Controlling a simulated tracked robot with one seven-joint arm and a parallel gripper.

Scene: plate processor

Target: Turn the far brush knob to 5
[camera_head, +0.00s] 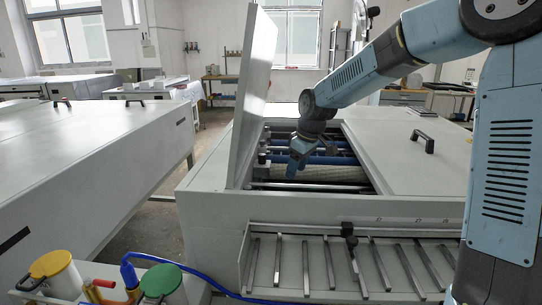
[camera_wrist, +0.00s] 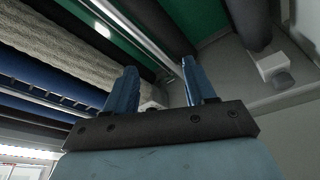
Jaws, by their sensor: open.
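The plate processor (camera_head: 225,205) stands open, with rollers inside its bay. My gripper (camera_head: 294,170) is pointed down into the left part of this bay in the head view. In the wrist view my gripper (camera_wrist: 160,78) has its two blue fingers apart, with nothing held between them. A white block with a grey round knob (camera_wrist: 283,80) sits on the inner wall, right of the fingers and apart from them. A small pale part (camera_wrist: 150,106) shows between the finger bases, partly hidden. I cannot tell which is the far brush knob, and no number is readable.
A raised lid (camera_head: 255,85) stands upright left of the bay. A closed cover with a black handle (camera_head: 422,142) lies to the right. A fuzzy beige roller (camera_wrist: 60,55) and blue rollers (camera_wrist: 50,110) lie left of the fingers. Jugs with yellow and green lids (camera_head: 160,281) stand front left.

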